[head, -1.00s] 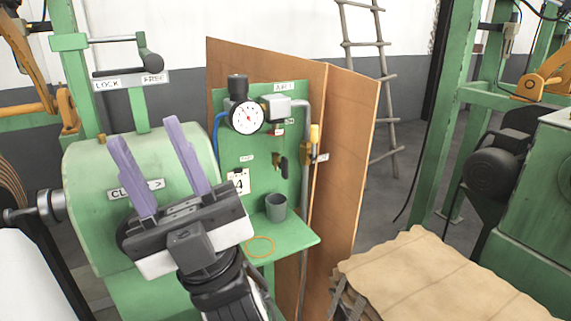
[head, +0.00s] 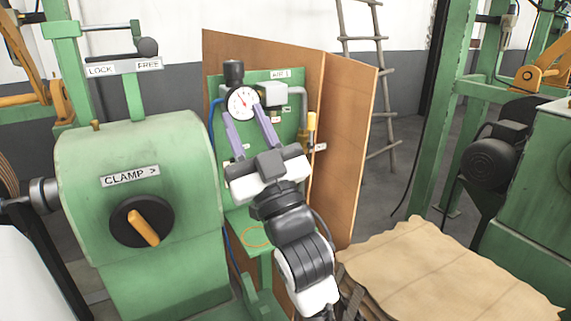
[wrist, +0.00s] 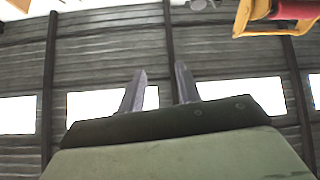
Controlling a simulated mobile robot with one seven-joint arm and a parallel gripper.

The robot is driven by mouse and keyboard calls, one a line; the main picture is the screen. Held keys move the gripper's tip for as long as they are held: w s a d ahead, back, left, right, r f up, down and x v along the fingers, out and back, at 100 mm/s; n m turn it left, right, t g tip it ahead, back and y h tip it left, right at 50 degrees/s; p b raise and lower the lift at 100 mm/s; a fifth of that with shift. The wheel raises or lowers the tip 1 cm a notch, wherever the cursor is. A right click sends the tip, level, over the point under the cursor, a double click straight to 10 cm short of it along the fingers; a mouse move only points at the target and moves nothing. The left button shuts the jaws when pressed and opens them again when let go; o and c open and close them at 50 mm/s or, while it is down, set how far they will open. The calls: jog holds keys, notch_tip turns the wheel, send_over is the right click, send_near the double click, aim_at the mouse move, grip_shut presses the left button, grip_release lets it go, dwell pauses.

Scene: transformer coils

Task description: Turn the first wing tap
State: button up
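The green air panel (head: 285,76) stands inside a brown board screen, with a round white gauge (head: 242,102) and a black knob (head: 233,72) above it. My gripper (head: 243,112) is in front of this panel, its two purple fingers pointing up and spread apart with nothing between them. The fingertips overlap the gauge's lower part in the head view; I cannot tell the gap in depth. The wing tap on the panel is hidden behind my gripper. In the wrist view my fingers (wrist: 160,72) are apart against wall and windows, and no tap shows.
A green housing (head: 130,150) with a clamp knob (head: 142,222) stands at left. A brown board (head: 345,130) closes the panel's right side. A sheet-covered stack (head: 430,275) is at lower right. A ring (head: 257,237) lies on the panel's shelf.

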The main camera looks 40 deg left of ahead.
jog(key=w+d+f+m+g+h+b, duration=0.1)
jog(key=w+d+f+m+h, duration=0.2)
jog(key=w+f, duration=0.4)
jog(key=w+d+f+g+h+b, duration=0.1)
jog(key=w+d+f+h, duration=0.1)
jog(key=w+f+h, duration=0.45)
jog(key=p+x, duration=0.3)
jog(key=x, duration=1)
jog(key=shift+a+y, duration=0.25)
jog(key=shift+y, duration=0.1)
jog(key=shift+c, duration=0.3)
grip_shut()
